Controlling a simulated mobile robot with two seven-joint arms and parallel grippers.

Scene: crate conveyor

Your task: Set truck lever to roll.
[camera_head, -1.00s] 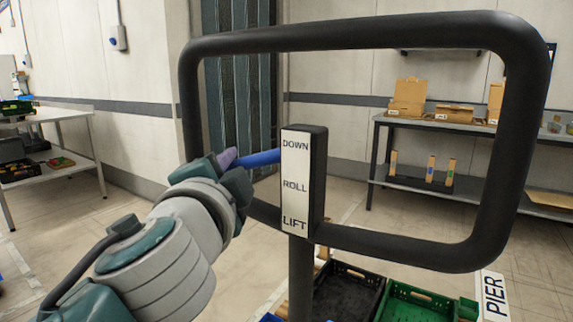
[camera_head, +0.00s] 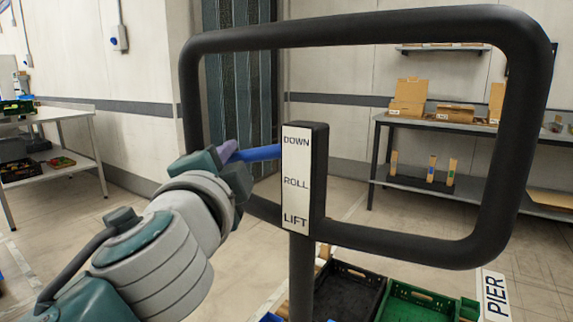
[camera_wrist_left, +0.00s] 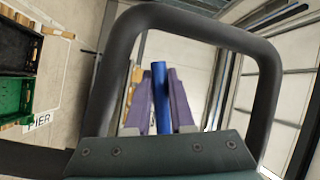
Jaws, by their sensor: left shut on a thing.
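The truck lever (camera_head: 262,153) is a blue bar sticking out to the left of a dark upright box. The box's white label plate (camera_head: 296,178) reads DOWN, ROLL and LIFT from top to bottom. The lever meets the plate just below the word DOWN, above ROLL. My left gripper (camera_head: 229,151) is shut on the lever near its outer end. In the left wrist view the lever (camera_wrist_left: 160,95) runs between the two purple fingers (camera_wrist_left: 160,108). The black handle frame (camera_head: 370,25) surrounds the box. My right gripper is not in view.
A black crate (camera_head: 345,290) and a green crate (camera_head: 415,300) sit low beyond the handle, beside a PIER sign (camera_head: 494,295). A shelf table (camera_head: 470,128) with cardboard boxes stands at the back right. Another table (camera_head: 60,112) stands at the left.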

